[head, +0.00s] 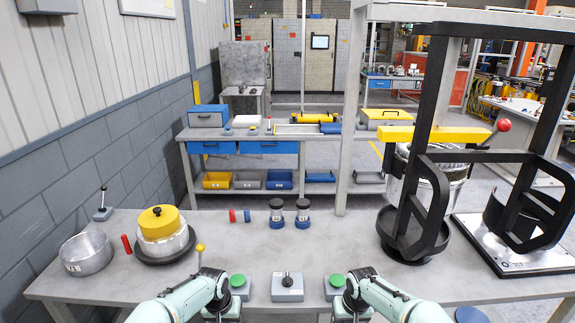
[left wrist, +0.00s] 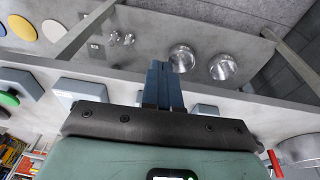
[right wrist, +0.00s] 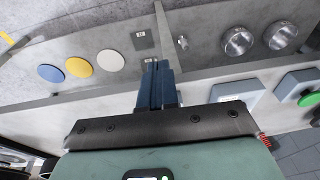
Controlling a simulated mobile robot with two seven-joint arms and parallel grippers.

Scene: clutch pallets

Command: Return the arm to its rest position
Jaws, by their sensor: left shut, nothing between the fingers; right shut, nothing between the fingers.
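My left arm (head: 185,298) and right arm (head: 395,300) are pale green and come in along the bottom of the head view. They bend at the bench's front edge. The left gripper shows its fingers in the left wrist view (left wrist: 163,85); they are blue, pressed together and empty. The right gripper's blue fingers in the right wrist view (right wrist: 156,85) are also together and empty. Nothing is seen touching either gripper. In the head view the fingertips are hard to make out at the lower edge.
The grey bench (head: 250,255) has green-button boxes (head: 238,282) (head: 337,281) near my arms and a grey switch box (head: 288,284) between them. A yellow-lidded pot (head: 159,222), a metal pan (head: 86,252) and a black frame (head: 428,130) stand farther off.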

